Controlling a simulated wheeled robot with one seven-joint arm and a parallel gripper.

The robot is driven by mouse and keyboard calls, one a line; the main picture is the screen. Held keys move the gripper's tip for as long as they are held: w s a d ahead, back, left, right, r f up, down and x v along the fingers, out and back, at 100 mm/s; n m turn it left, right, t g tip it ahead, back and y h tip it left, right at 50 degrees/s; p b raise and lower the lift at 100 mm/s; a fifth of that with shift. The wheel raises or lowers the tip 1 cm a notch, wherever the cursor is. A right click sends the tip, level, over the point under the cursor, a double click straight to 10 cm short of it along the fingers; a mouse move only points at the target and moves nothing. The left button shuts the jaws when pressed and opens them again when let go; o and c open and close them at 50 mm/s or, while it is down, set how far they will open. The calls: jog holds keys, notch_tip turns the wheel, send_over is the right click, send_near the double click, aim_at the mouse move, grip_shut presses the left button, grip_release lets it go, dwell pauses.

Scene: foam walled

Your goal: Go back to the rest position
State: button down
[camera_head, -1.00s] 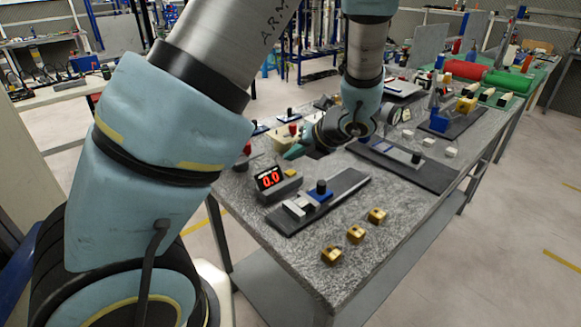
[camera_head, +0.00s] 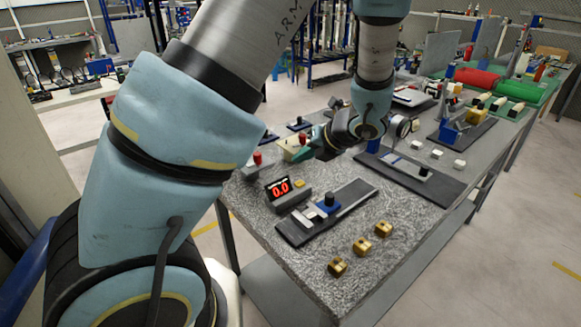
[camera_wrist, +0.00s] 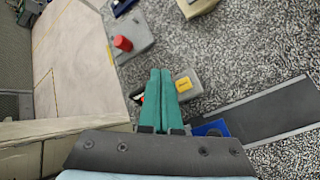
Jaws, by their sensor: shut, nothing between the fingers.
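My gripper (camera_head: 312,150) is held above the speckled table (camera_head: 385,277), over its left part. In the wrist view my gripper (camera_wrist: 160,72) shows two green fingers lying side by side, closed with nothing between them. Below the fingers is the grey display box (camera_head: 287,192) reading 0.0. In the wrist view the fingers hide much of the box, but its yellow button (camera_wrist: 183,85) shows. My arm crosses the left side of the head view.
A black plate with a blue clamp (camera_head: 328,202) lies in front of the display box. Several brass blocks (camera_head: 362,246) stand near the front edge. A red button box (camera_wrist: 123,44) is close to the fingers. Another black plate (camera_head: 430,185) and white blocks (camera_head: 438,154) lie to the right.

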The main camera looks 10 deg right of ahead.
jog(key=a+n+g, duration=0.1)
jog(key=a+n, duration=0.1)
jog(key=n, duration=0.1)
jog(key=s+a+n+g, duration=0.1)
jog(key=a+n, duration=0.1)
jog(key=a, duration=0.1)
jog(key=a+n+g, duration=0.1)
jog(key=a+n, duration=0.2)
jog(key=shift+s+a+r+n, duration=0.2)
jog(key=shift+s+r+n, duration=0.1)
jog(key=s+a+r+n+g+h, duration=0.1)
jog(key=a+n, duration=0.5)
jog(key=n, duration=0.8)
jog(key=s+a+r+n+g+h, duration=0.1)
jog(key=s+a+r+n+h, duration=0.2)
jog(key=n, duration=1)
jog(key=s+a+h, duration=0.1)
jog(key=s+a, duration=0.2)
jog(key=shift+s+a+r+n+g, duration=0.15)
jog(key=shift+a+r+n+g, duration=0.15)
jog(key=shift+r+n+g, duration=0.1)
